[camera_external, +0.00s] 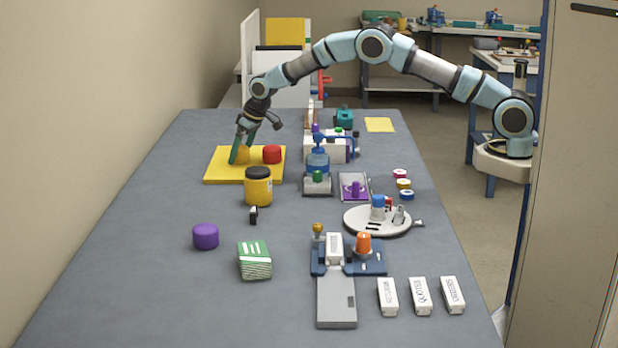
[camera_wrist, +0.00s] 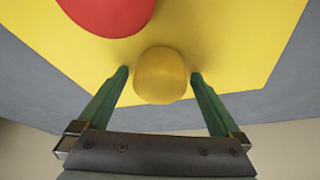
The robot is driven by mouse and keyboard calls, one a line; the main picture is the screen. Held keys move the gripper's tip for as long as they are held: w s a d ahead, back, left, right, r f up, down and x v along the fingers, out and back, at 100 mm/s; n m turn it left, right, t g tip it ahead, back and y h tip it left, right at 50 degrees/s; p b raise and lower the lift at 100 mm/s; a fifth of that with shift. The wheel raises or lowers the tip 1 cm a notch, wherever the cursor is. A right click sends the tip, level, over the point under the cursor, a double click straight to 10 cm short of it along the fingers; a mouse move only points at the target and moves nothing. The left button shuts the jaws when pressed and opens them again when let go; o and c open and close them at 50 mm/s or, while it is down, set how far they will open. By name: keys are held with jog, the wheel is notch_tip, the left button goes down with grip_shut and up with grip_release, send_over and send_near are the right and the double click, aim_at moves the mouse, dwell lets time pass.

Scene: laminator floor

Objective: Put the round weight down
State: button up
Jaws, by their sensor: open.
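A yellow round weight (camera_external: 243,156) stands on the yellow board (camera_external: 222,176) at the far left of the table. It also shows in the wrist view (camera_wrist: 160,76), on the yellow surface. My gripper (camera_external: 239,158) reaches down to it with green fingers. In the wrist view my gripper (camera_wrist: 160,75) is open, with one fingertip on each side of the yellow weight and small gaps visible. A red round weight (camera_external: 272,154) stands beside it on the board. A purple round weight (camera_external: 206,236) stands apart on the grey table.
A yellow jar with a black lid (camera_external: 258,188) stands in front of the board. A blue-topped device (camera_external: 318,170) stands right of it. A stack of green-and-white packs (camera_external: 254,260) lies nearer the camera. The table (camera_external: 150,290) is bare at the front left.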

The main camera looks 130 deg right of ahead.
jog(key=shift+r, duration=0.1)
jog(key=b+v, duration=0.3)
jog(key=v, duration=0.9)
jog(key=shift+s+a, duration=0.1)
jog(key=w+a+n+y, duration=0.1)
jog(key=w+a+n, duration=0.35)
jog(key=a, duration=1.05)
jog(key=w+a+n+y, duration=0.1)
jog(key=w+a, duration=0.7)
jog(key=a, duration=0.8)
jog(key=s+a+f+n+y, duration=0.1)
jog(key=s+a+n, duration=0.2)
jog(key=a, duration=1.3)
jog(key=s+a+f+n, duration=0.3)
jog(key=s+a, duration=0.9)
jog(key=a, duration=0.4)
jog(key=shift+a+f+n+y, duration=0.15)
jog(key=shift+f+n+y, duration=0.1)
jog(key=shift+n+y, duration=0.2)
